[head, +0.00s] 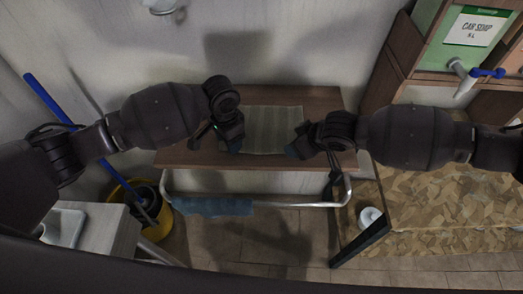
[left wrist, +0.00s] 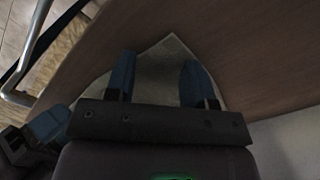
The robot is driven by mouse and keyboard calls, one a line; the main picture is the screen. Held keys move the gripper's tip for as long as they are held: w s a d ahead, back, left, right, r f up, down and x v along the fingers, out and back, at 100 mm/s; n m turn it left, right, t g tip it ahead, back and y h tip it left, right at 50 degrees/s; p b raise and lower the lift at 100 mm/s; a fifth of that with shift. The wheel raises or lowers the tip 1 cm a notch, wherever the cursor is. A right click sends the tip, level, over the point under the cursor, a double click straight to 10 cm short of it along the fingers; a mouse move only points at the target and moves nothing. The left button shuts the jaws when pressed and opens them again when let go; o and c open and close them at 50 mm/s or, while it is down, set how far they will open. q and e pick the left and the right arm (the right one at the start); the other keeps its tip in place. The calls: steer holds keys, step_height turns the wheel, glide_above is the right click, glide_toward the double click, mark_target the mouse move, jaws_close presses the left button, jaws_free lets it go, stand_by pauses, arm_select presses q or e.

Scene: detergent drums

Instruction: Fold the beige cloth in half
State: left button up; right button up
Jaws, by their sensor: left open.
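The beige cloth (head: 268,128) lies on the brown wooden tabletop (head: 180,153) and looks flat, with a grey-green tint in this light. In the left wrist view a corner of the cloth (left wrist: 160,68) shows between and beyond the fingers. My left gripper (head: 234,146) is over the cloth's left near side, and its two blue fingers (left wrist: 158,80) are apart with nothing held. My right gripper (head: 297,149) is at the cloth's right near side. It hides the near right corner, and its jaws cannot be made out. A blue finger of it shows in the left wrist view (left wrist: 48,124).
A metal rail (head: 300,205) runs along the table's front, with a blue cloth (head: 212,206) hung on it. A yellow bucket (head: 158,228) and a blue pole (head: 48,98) stand left. A car soap drum (head: 478,28) with a tap is at right.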

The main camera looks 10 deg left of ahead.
arm_select(q)
steer(key=shift+f, duration=0.1)
steer(key=shift+c, duration=0.2)
arm_select(e)
steer(key=shift+s+f, duration=0.1)
steer(key=shift+f, duration=0.05)
arm_select(q)
jaws_close()
arm_select(e)
jaws_close()
steer(key=shift+d+f, duration=0.1)
